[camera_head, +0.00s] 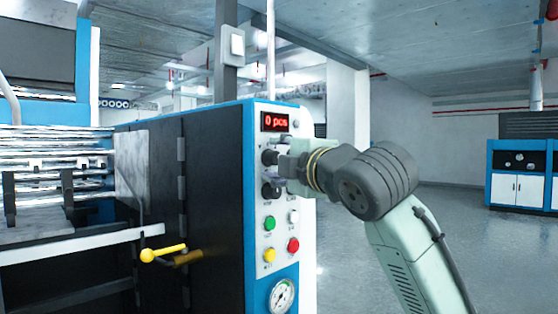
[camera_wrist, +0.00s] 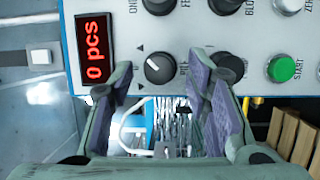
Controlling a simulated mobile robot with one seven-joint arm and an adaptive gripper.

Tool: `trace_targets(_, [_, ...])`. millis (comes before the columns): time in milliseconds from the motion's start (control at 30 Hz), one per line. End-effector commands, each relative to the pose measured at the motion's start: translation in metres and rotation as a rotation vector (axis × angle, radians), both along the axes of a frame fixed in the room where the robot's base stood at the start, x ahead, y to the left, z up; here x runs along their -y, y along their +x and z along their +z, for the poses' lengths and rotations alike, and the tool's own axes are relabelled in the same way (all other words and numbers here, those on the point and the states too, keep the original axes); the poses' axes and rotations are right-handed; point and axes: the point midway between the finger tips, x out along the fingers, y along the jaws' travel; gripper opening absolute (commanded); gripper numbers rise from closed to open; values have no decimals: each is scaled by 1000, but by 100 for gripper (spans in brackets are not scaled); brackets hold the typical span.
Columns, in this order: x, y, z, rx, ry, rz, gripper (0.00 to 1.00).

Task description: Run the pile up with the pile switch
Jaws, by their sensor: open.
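The pile switch is a black round knob with a white pointer line, on the grey control panel just below the red display. It shows in the wrist view (camera_wrist: 160,69) and at the panel's left column in the head view (camera_head: 269,157). Small arrow marks and a partly covered label reading like "PILE" stand beside it. My gripper (camera_head: 284,167) is in front of the panel. In the wrist view my gripper (camera_wrist: 166,78) is open, with a finger on each side of the pile switch and nothing held. I cannot tell whether either finger touches it.
The display (camera_wrist: 95,49) reads "0 pcs". Another black knob (camera_wrist: 231,64) is partly behind one finger. A green START button (camera_wrist: 282,68), a red button (camera_head: 293,245) and a gauge (camera_head: 282,296) share the panel. A yellow-knobbed lever (camera_head: 162,252) sticks out left. Floor at right is clear.

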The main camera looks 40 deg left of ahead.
Motion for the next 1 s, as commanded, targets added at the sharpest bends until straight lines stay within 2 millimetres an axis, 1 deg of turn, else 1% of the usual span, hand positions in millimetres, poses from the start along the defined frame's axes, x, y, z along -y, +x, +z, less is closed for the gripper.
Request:
trace_targets(167, [1,-1,0,0,1,0,44])
trace_targets(267, [9,-4,0,2,1,0,44])
trace_targets(367, [24,-9,0,3,2,-2,44])
trace_targets(600, [71,-31,-3,3,2,-2,44])
trace_targets(700, [88,-38,-4,3,1,-2,44])
trace_targets(867, [105,-46,-5,1,2,-1,44])
trace_targets(1000, [110,-48,-6,0,0,-1,44])
